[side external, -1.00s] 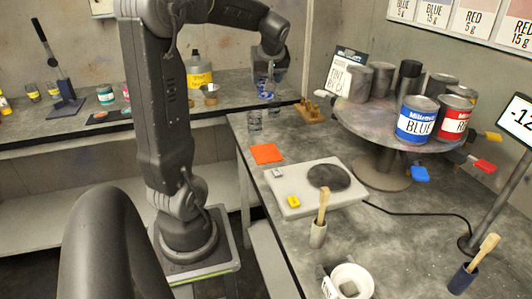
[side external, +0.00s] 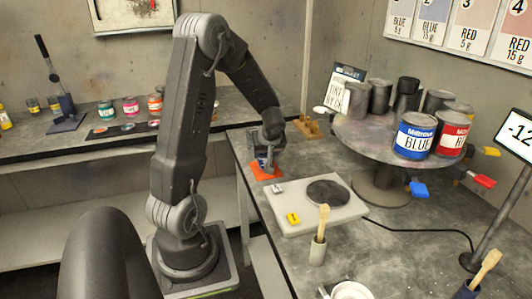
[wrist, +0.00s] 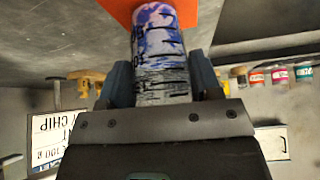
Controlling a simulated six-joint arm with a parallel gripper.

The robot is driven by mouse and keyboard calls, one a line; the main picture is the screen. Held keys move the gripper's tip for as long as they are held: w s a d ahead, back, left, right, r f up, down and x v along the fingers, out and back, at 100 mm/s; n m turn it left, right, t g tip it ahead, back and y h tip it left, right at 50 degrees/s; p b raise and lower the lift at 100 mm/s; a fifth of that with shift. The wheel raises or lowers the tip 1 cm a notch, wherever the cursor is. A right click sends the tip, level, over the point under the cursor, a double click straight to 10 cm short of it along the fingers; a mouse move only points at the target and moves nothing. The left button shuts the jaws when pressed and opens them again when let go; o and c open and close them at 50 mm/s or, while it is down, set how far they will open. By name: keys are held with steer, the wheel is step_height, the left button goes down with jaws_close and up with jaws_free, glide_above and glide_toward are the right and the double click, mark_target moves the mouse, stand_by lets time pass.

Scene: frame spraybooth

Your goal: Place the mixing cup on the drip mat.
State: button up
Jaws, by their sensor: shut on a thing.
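The mixing cup (wrist: 160,50) is a clear, ruled cup with blue and white paint in it. It shows large in the wrist view and small and partly hidden in the side view (side external: 264,163). My gripper (side external: 266,158) is shut on the cup, with one finger on each side of it in the wrist view (wrist: 162,82). The drip mat (side external: 262,174) is an orange square on the bench. The held cup is at the mat, and the mat shows behind the cup's far end in the wrist view (wrist: 205,14). I cannot tell whether they touch.
A white scale (side external: 292,219) with a dark round plate (side external: 328,191) lies just in front of the mat. A round stand (side external: 380,143) of paint cans is to the right.

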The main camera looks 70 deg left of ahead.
steer(key=shift+f, duration=0.3)
steer(key=o, duration=1)
steer(key=shift+r, duration=0.25)
steer(key=w+v, duration=0.1)
steer(key=v, duration=1.1)
steer(key=s+d+r+m+t+h, duration=0.1)
steer(key=s+d+r+m+h, duration=0.1)
steer(key=d+m, duration=0.3)
steer(key=s+d+r+m+t+h, duration=0.2)
steer(key=d+m, duration=0.4)
steer(key=d, duration=0.8)
steer(key=s+d+r+m+t+h, duration=0.2)
steer(key=d+m, duration=0.3)
steer(key=d, duration=0.4)
steer(key=shift+s+d+r+m+h, duration=0.1)
steer(key=shift+s+m+h, duration=0.1)
steer(key=shift+s, duration=0.2)
steer(key=shift+s+d+m+h, duration=0.1)
steer(key=shift+s+m, duration=0.1)
steer(key=shift+s, duration=0.15)
